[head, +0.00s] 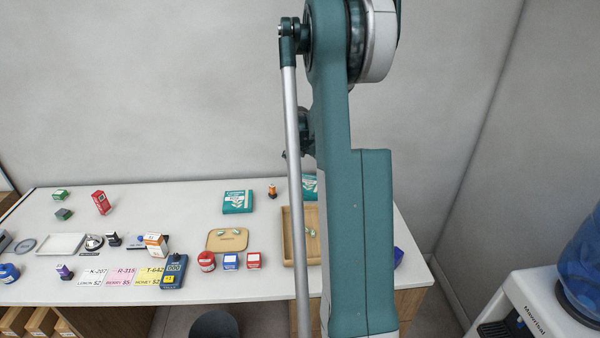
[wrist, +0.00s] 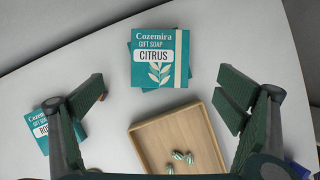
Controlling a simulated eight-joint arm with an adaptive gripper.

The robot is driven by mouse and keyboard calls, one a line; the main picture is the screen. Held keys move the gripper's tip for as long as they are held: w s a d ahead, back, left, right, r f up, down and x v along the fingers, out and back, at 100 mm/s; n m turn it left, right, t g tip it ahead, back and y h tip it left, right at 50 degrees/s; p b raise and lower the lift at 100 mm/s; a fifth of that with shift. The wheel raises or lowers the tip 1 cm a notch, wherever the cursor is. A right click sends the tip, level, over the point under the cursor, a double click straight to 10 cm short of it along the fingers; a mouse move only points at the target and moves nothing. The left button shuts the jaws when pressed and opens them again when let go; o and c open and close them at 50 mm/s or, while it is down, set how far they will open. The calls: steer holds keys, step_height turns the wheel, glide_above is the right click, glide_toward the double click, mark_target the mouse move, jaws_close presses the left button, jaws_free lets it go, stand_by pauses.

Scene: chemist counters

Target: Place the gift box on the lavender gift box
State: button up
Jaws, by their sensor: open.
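In the wrist view, a teal gift soap box marked CITRUS (wrist: 155,58) lies flat at the top centre, on or over another teal box whose edges (wrist: 149,88) show below it. That lower box's label is hidden. A teal box with a partly covered label (wrist: 42,118) lies at the left, behind a finger. No label reading lavender is legible. In the head view, a teal box (head: 237,201) lies near the back of the counter. My gripper (wrist: 164,98) is open and empty, its fingers apart above the counter. In the head view my arm hides it.
A wooden tray (wrist: 140,131) holding several small striped items lies below the CITRUS box in the wrist view. In the head view, a tan board (head: 227,239), a red jar (head: 206,261) and small cubes stand nearby. A water dispenser (head: 540,300) stands at the right.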

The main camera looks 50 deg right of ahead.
steer(key=shift+a, duration=0.1)
steer(key=s+a+r+m+t, duration=0.1)
steer(key=a+r+m, duration=0.35)
steer(key=a, duration=0.75)
steer(key=a+r+m+t+y, duration=0.1)
steer(key=a+r+m, duration=0.1)
steer(key=a+r, duration=0.75)
steer(key=s+a+r+m+t, duration=0.1)
steer(key=a+r+m, duration=0.2)
steer(key=a, duration=1.1)
steer(key=s+a+m+y, duration=0.1)
steer(key=s+a+m, duration=0.3)
steer(key=s+a, duration=0.3)
steer(key=s+a+m+t+y, duration=0.1)
steer(key=s+a+m, duration=0.3)
steer(key=a, duration=0.9)
steer(key=s+a+m+t+y, duration=0.1)
steer(key=s+a+m, duration=0.4)
steer(key=s+a, duration=0.5)
steer(key=shift+s+f, duration=0.25)
steer(key=shift+f, duration=0.15)
steer(key=shift+f, duration=0.1)
step_height(320, 180, down, 5)
steer(key=b, duration=0.4)
steer(key=shift+r+b, duration=0.2)
steer(key=shift+b, duration=0.2)
